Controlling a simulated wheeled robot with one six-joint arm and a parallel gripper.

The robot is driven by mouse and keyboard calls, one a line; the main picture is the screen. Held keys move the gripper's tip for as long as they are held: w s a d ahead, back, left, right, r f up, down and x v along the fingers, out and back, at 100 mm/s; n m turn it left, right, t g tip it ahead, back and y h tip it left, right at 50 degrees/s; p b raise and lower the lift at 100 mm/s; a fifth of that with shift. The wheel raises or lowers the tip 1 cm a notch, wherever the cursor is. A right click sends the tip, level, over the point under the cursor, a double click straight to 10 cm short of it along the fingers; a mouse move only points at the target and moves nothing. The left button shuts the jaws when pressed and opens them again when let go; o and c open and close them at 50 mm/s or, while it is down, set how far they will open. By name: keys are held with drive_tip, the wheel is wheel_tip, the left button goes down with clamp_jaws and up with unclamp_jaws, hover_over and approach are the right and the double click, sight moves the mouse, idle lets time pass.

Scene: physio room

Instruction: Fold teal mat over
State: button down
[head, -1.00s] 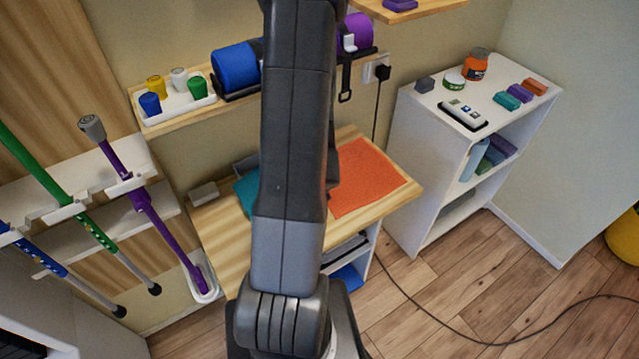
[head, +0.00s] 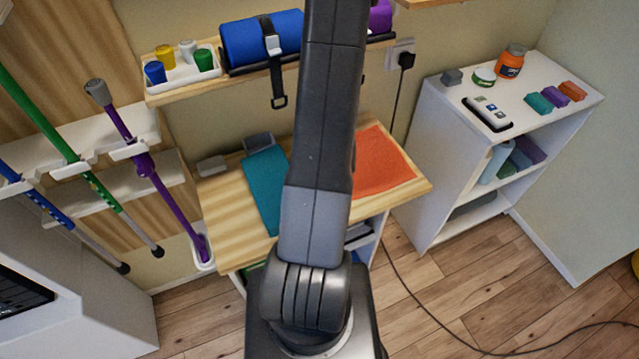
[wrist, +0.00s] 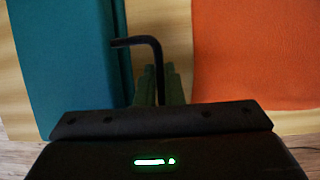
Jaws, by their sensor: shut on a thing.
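The teal mat (head: 264,185) lies on the wooden table, left of my arm in the head view. In the wrist view the teal mat (wrist: 62,60) fills the left side, with a darker teal strip along its right edge. My gripper (wrist: 159,80) has green fingers and is shut on a thin black bent rod (wrist: 137,41). The rod's bent end points left, over or against the mat's right edge; I cannot tell if it touches. In the head view my arm hides the gripper and the mat's right part.
The orange mat (head: 384,165) lies right of the teal mat on the wooden table (head: 226,215), with bare wood between them in the wrist view. A grey block (head: 258,142) stands at the table's back. A shelf (head: 160,97) with a blue roll (head: 245,42) hangs above.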

drive_tip(key=c, duration=1.8)
unclamp_jaws()
drive_tip(key=shift+w+d, duration=0.1)
drive_tip(key=shift+c, duration=0.2)
drive_tip(key=p+v, duration=0.5)
drive_tip(key=v, duration=0.9)
drive_tip(key=shift+f, duration=0.1)
drive_tip(key=shift+f, duration=0.1)
drive_tip(key=b+x, duration=0.5)
drive_tip(key=x, duration=0.8)
drive_tip(key=shift+w+f, duration=0.15)
drive_tip(key=shift+f, duration=0.15)
